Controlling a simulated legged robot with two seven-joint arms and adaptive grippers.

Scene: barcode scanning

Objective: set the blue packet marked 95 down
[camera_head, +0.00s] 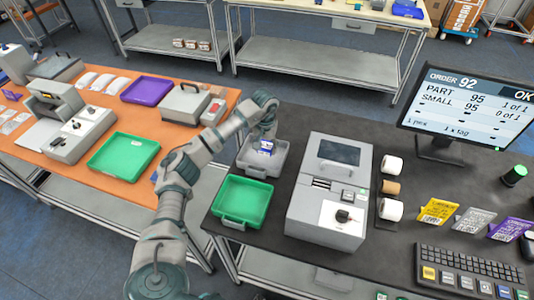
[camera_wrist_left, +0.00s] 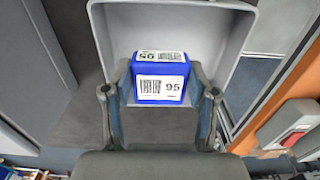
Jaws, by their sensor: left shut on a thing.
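The blue packet marked 95 (camera_wrist_left: 161,70) shows in the left wrist view between the two fingers of my left gripper (camera_wrist_left: 161,92), which is shut on it. In the head view the packet (camera_head: 265,147) is at the grey tray (camera_head: 279,171), with my left gripper (camera_head: 264,136) at its far side. The tray's grey wall (camera_wrist_left: 182,17) surrounds the packet's far side in the wrist view. I cannot tell whether the packet touches the tray floor. My right gripper is not in view.
A green tray (camera_head: 243,203) stands in front of the grey tray. A grey label machine (camera_head: 328,190) stands to the right. A monitor (camera_head: 466,105) reads order 92. An orange table (camera_head: 70,172) at left holds another green tray (camera_head: 123,156) and a purple tray (camera_head: 147,91).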

